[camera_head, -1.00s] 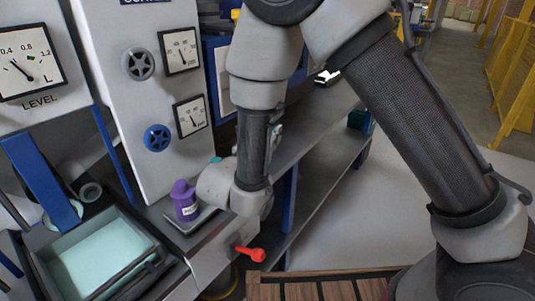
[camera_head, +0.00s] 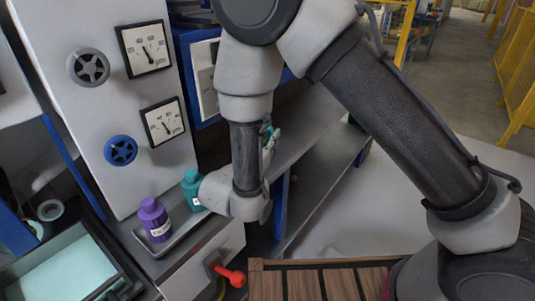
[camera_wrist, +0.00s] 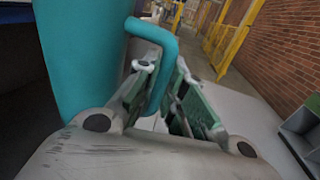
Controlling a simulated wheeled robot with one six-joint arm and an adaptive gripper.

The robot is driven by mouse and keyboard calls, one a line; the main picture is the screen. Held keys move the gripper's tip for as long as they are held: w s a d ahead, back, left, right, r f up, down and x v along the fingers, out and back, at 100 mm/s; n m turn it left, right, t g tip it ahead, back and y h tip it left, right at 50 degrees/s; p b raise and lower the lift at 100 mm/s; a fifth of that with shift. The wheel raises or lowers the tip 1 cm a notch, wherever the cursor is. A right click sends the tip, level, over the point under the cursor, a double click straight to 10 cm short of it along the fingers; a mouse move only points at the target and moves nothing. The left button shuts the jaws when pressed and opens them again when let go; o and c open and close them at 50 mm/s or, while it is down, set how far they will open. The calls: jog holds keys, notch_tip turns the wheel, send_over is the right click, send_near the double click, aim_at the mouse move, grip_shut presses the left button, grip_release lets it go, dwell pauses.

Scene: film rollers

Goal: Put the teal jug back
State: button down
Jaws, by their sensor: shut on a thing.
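The teal jug (camera_wrist: 85,55) fills the left of the wrist view, close up, with its looped handle (camera_wrist: 169,65) on its right side. My gripper (camera_wrist: 163,82) is shut on that handle, with its green-grey fingers on either side of it. In the head view my gripper (camera_head: 268,136) is mostly hidden behind my forearm, and only a small greenish part shows. I cannot make out the held jug there. The jug's base and what lies under it are hidden.
A purple bottle (camera_head: 153,218) and a teal bottle (camera_head: 191,187) stand on a small tray (camera_head: 157,249), the teal one partly behind my wrist. A red-handled valve (camera_head: 232,276) juts out below. A grey shelf (camera_head: 322,190) and open floor (camera_head: 385,190) lie to the right.

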jog(key=shift+f, duration=2.3)
jog(key=c, duration=1.5)
grip_release()
jog(key=shift+f, duration=0.15)
